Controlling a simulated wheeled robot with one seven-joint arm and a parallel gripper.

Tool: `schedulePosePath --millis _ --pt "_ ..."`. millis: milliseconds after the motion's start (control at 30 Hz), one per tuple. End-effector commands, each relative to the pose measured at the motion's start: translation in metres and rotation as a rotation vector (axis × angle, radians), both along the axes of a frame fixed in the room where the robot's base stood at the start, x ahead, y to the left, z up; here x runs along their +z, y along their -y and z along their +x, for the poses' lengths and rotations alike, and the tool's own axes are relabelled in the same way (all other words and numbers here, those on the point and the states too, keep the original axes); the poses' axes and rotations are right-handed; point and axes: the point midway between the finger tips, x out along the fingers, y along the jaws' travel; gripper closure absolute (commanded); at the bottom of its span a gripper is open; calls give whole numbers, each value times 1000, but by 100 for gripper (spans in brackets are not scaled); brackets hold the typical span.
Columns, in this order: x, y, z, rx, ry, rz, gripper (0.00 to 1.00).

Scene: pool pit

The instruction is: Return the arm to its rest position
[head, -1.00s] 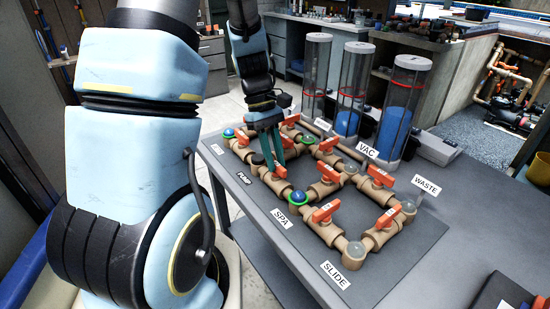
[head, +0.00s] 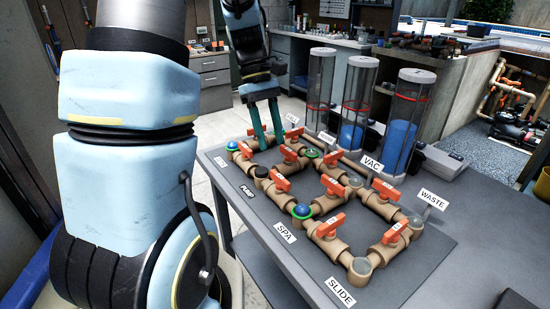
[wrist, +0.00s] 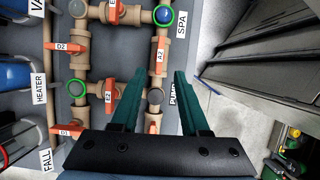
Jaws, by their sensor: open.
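My gripper (head: 264,122) shows in the head view at the far left end of the pipe board, its two green fingers pointing down and apart. In the wrist view the gripper (wrist: 159,82) is open with nothing between its fingers, over the board's edge by the PUMP label. The pipe board (head: 395,270) carries tan pipes with orange valve handles, such as the A2 handle (wrist: 159,57). I cannot tell whether the fingertips touch the pipes behind them. My arm fills the left of the head view.
Three clear cylinders, one being the right cylinder (head: 404,120), stand behind the board with blue contents. Upright VAC (head: 372,164) and WASTE (head: 433,199) signs rise from the pipes. Open floor (wrist: 235,130) lies beside the bench in the wrist view. A back counter (head: 300,40) holds small items.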

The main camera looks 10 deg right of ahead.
Motion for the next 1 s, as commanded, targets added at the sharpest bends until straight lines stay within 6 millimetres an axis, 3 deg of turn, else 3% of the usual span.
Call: schedulePosePath --millis 200,567,733,900,1000 --pt "17 -4 7 0 0 -1 55" --pt "18 -6 6 -4 7 1 55" --pt "1 -41 -8 -118 140 17 55" --pt "-23 -89 -33 -365 358 61 55" --pt "-30 -105 -45 -494 453 88 55"
